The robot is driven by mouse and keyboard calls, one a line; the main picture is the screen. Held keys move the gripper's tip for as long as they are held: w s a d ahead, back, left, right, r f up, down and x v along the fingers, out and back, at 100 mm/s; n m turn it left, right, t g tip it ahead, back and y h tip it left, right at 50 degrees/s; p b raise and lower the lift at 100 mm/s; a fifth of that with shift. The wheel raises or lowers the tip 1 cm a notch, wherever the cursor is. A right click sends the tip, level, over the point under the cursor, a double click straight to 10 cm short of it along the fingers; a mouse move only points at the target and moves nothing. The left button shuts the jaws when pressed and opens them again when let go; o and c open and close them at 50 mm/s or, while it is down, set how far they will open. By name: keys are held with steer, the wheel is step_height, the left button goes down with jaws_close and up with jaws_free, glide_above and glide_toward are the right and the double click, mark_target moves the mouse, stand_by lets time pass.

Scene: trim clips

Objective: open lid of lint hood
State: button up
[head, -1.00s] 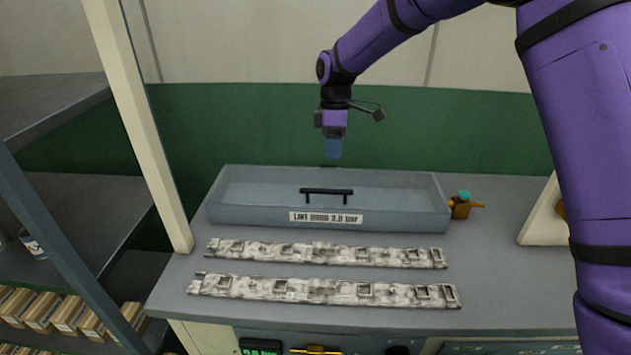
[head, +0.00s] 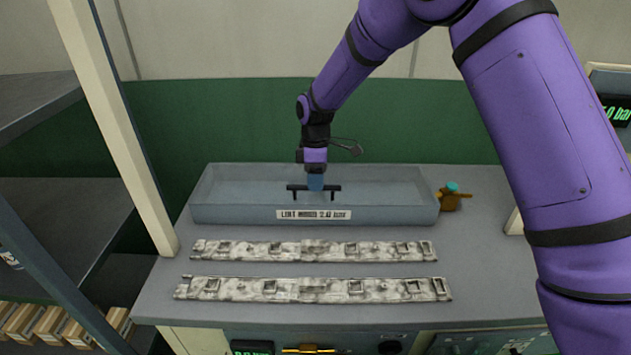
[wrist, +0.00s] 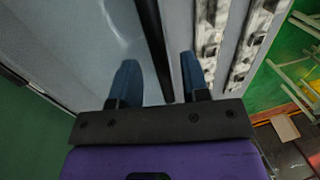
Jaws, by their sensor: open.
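The lint hood (head: 230,213) is a long, shallow grey-blue see-through box with a printed label on its front, standing at the back of the bench. Its lid looks closed. A black bar handle (head: 330,187) is on top. My gripper (head: 315,186) points down at the handle, with blue fingers at its middle. In the wrist view my gripper (wrist: 160,80) is open, with one finger on each side of the black handle (wrist: 152,45). The handle runs between the fingers, nearer the right one. I see no clear contact.
Two long mottled grey-white trim strips (head: 315,250) (head: 315,289) lie in front of the hood. A small brown object with a teal top (head: 450,197) stands at its right end. A cream post (head: 115,130) and shelves are at the left.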

steer(key=shift+s+f, duration=0.1)
steer(key=shift+f, duration=0.3)
steer(key=shift+c, duration=0.3)
jaws_close()
steer(key=shift+r, duration=0.1)
